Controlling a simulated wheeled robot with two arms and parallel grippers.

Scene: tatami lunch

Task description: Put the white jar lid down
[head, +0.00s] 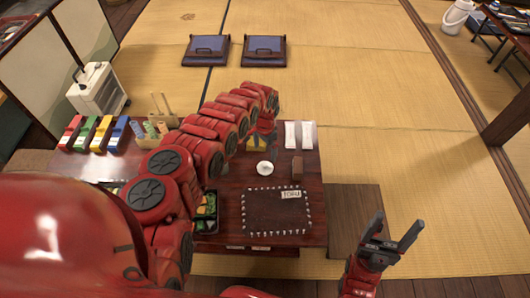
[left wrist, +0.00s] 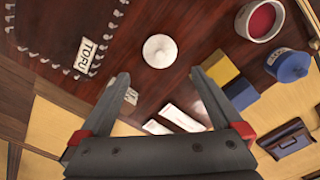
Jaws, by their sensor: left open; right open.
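The white jar lid (head: 264,168), round with a small knob, lies on the dark red table (head: 232,185) behind the placemat. It also shows in the left wrist view (left wrist: 160,51), just beyond my fingertips and between their lines, with nothing gripping it. My left gripper (left wrist: 160,77) is open and empty above the table. In the head view my left arm reaches across the table and partly hides that gripper. My right gripper (head: 396,236) is open and empty, off the table's right side. I cannot make out the lid's jar for certain.
White packets (head: 290,134), a brown block (head: 297,168), yellow (left wrist: 220,67) and blue blocks (left wrist: 240,94), a blue pot (left wrist: 288,66) and a red-filled bowl (left wrist: 262,20) stand around the lid. Bare tabletop surrounds it.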

